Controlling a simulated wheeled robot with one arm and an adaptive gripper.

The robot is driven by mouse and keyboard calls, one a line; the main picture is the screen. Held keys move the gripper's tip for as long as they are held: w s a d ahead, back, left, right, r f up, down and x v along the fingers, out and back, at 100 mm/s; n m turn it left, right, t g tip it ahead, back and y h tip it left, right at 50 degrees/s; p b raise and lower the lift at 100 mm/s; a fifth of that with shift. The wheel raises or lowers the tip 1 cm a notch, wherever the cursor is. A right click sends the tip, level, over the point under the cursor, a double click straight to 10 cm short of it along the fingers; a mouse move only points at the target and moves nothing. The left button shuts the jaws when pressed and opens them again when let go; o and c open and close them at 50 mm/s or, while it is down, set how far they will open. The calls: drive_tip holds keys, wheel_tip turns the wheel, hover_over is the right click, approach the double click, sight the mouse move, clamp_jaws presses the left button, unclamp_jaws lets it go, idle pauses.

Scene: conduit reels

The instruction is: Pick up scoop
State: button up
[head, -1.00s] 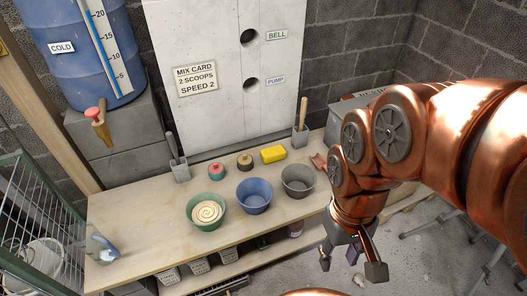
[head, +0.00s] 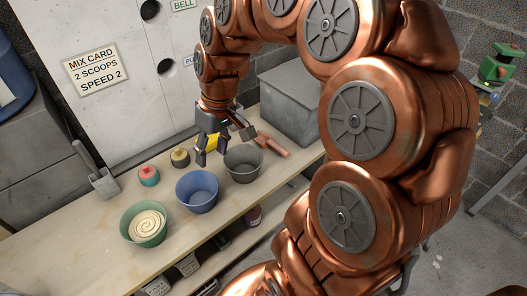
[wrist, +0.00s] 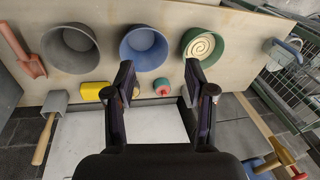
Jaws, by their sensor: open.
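A reddish-pink scoop (head: 272,146) lies on the bench to the right of the grey bowl; it also shows at the left edge of the wrist view (wrist: 24,54).
A grey bowl (head: 244,165), blue bowl (head: 197,191) and green bowl (head: 143,224) stand in a row. A grey box (head: 285,105) stands behind the scoop.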

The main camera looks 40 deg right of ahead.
drive_tip(key=w+d+f+t+b, duration=0.1)
drive_tip(key=w+d+f+b, duration=0.2)
drive_tip(key=d+f, duration=0.2)
drive_tip(key=w+d+f+m+t+b, duration=0.1)
drive_tip(key=w+d+f+b, duration=0.2)
drive_tip(key=d, duration=0.6)
drive_tip(key=w+d+f+t+b, duration=0.1)
drive_tip(key=w+d+f+b, duration=0.2)
drive_tip(key=d+f, duration=0.4)
drive_tip(key=shift+w+d+m+b, duration=0.3)
drive_tip(key=shift+w+d+b, duration=0.1)
drive_tip(key=shift+w+d, duration=0.1)
drive_tip(key=m+t+b, duration=0.1)
drive_tip(key=b, duration=0.2)
hover_over(275, 145)
drive_tip(key=s+d, duration=0.2)
wheel_tip(275, 145, down, 7)
drive_tip(key=shift+h, duration=0.3)
drive_tip(key=shift+b+x, duration=0.4)
drive_tip(key=shift+x, duration=3.2)
drive_tip(key=shift+a, duration=0.1)
clamp_jaws()
